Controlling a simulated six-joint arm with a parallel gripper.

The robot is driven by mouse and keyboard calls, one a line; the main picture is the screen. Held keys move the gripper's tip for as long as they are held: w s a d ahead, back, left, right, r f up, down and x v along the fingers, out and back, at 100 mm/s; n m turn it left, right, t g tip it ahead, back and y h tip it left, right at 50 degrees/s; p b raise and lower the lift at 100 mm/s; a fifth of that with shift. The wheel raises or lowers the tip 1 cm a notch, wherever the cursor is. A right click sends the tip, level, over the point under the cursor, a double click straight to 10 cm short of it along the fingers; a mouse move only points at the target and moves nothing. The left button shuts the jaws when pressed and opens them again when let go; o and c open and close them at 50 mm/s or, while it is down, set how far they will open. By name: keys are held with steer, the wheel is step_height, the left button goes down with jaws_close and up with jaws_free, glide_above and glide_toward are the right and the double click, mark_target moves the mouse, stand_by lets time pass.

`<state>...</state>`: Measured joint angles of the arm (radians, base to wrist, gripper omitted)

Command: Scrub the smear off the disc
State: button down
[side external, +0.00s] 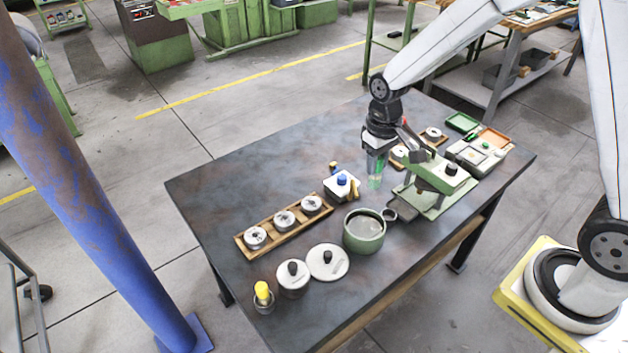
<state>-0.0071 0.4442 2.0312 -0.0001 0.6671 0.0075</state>
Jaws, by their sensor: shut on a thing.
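My gripper (376,158) points down over the far right half of the dark table. It is shut on a small pale-green, partly clear thing (375,180), whose lower end is close to the table top. Three grey metal discs with dark centres, one of them the middle disc (284,220), lie in a row on a wooden rack (243,246) to the left. More small round pieces (432,133) sit on wood behind the green press. I cannot make out a smear on any disc, nor tell which disc is meant.
A green press (425,178) stands right of my gripper. A green pot (364,236), two white lids with black knobs (327,262) and a yellow-topped jar (263,295) stand in front. A white block with a blue knob (341,185) is just left. The table's left rear is clear.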

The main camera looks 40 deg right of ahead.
steer(key=w+a+f, duration=0.3)
steer(key=w+a, duration=0.8)
steer(key=w, duration=0.1)
steer(key=w+a+f, duration=0.2)
steer(key=a, duration=0.5)
steer(key=w+a+f, duration=0.2)
steer(key=a+f, duration=0.1)
steer(key=a, duration=0.4)
steer(key=shift+a+f, duration=0.15)
steer(key=shift+a, duration=0.2)
steer(key=shift+w, duration=0.1)
